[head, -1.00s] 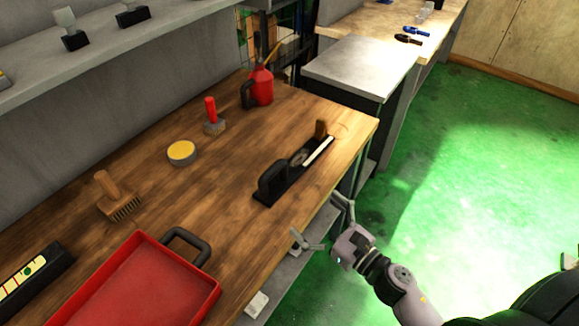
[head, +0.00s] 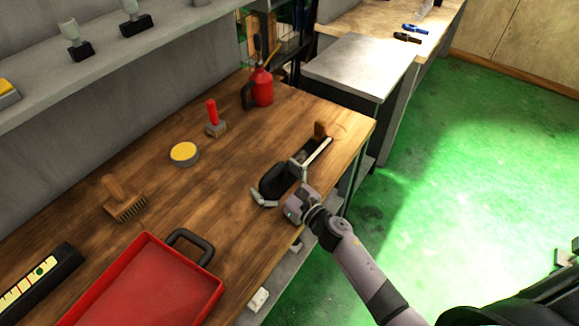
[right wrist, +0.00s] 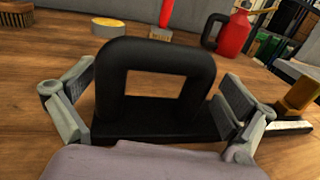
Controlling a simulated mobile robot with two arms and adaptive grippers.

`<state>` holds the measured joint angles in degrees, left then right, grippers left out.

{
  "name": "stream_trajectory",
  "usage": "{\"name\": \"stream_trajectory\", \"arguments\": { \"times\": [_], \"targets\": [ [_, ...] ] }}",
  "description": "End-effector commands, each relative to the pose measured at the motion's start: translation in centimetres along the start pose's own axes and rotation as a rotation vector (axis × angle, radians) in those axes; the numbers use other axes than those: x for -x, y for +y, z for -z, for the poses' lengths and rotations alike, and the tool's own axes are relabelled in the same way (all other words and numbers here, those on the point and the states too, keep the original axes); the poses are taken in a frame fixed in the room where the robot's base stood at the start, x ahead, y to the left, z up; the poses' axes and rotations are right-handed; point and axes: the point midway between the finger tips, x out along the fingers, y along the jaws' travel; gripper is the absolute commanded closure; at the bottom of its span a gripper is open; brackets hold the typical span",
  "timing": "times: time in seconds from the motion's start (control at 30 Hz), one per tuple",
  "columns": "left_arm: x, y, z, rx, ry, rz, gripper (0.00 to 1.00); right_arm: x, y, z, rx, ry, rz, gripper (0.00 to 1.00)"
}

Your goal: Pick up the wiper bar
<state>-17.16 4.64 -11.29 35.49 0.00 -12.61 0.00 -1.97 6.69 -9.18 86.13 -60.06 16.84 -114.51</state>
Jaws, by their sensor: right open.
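The long black wiper bar (head: 272,181) lies on the wooden bench near its right edge, with an upright arched handle at the near end. A pale strip and a brown block show toward its far end. My right gripper (head: 277,178) is open at the handle end. In the right wrist view, the black handle (right wrist: 155,50) stands between the two spread fingers, with gaps on both sides. The gripper hides part of the bar in the head view. My left gripper is not in view.
A red tray (head: 150,290) with a black handle lies at the near side of the bench. A brush (head: 122,198), a yellow-topped tin (head: 184,153), a red-handled tool (head: 214,118) and a red can (head: 260,88) stand behind. The middle bench is clear.

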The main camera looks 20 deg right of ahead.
Motion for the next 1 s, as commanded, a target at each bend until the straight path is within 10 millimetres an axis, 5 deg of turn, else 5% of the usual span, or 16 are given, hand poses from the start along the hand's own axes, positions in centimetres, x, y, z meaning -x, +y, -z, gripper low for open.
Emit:
{"name": "stream_trajectory", "arguments": {
  "times": [0.3,1.0],
  "targets": [
    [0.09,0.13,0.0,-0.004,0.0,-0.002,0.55,-0.66,0.06,0.04,-0.001,0.001,-0.001,0.0],
    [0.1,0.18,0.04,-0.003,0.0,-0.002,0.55,-0.62,-0.03,0.01,0.0,0.001,0.001,0.47]
  ]
}}
